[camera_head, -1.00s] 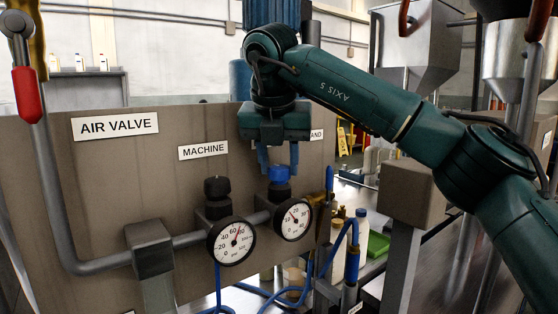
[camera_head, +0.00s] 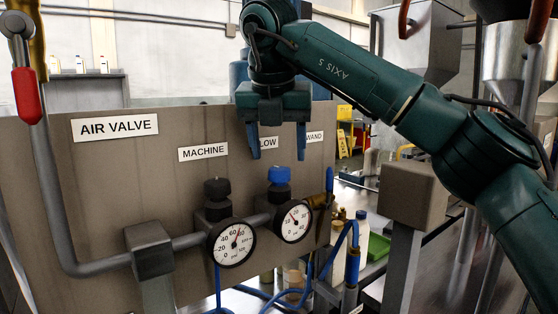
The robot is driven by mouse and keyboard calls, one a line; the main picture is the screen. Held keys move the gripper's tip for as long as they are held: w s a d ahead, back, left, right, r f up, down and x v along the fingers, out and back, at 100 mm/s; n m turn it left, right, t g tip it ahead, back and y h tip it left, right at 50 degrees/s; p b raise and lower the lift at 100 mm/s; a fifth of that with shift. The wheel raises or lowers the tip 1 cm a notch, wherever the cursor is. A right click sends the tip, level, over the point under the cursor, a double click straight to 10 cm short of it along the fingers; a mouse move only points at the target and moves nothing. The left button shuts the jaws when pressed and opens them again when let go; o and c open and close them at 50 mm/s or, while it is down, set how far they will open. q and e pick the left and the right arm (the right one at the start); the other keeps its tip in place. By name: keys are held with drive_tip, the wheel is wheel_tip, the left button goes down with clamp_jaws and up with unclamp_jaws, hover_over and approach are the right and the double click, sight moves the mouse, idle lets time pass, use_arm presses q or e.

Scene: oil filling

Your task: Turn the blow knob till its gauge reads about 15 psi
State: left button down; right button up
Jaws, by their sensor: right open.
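The blow knob (camera_head: 279,175) is blue and sits on a black valve body on the pipe, below a partly hidden label ending in "LOW". Its round white gauge (camera_head: 296,222) is just below; the needle points up and to the left, near the 10 mark, though the digits are small. My right gripper (camera_head: 278,150) points down above the knob. Its two blue fingers are spread wide, with nothing between them, and their tips are a little above the knob, apart from it. My left gripper is not in view.
A black knob (camera_head: 217,187) under the "MACHINE" label stands close on the left with its own gauge (camera_head: 231,243). A brass fitting with a blue handle (camera_head: 329,184) is on the right. A red lever (camera_head: 27,95) hangs at far left.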

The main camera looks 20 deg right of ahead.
use_arm(q)
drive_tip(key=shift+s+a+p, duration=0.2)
drive_tip(key=shift+p, duration=0.45)
use_arm(e)
drive_tip(key=v, duration=0.9)
drive_tip(key=shift+s+r, duration=0.15)
drive_tip(key=shift+r, duration=0.15)
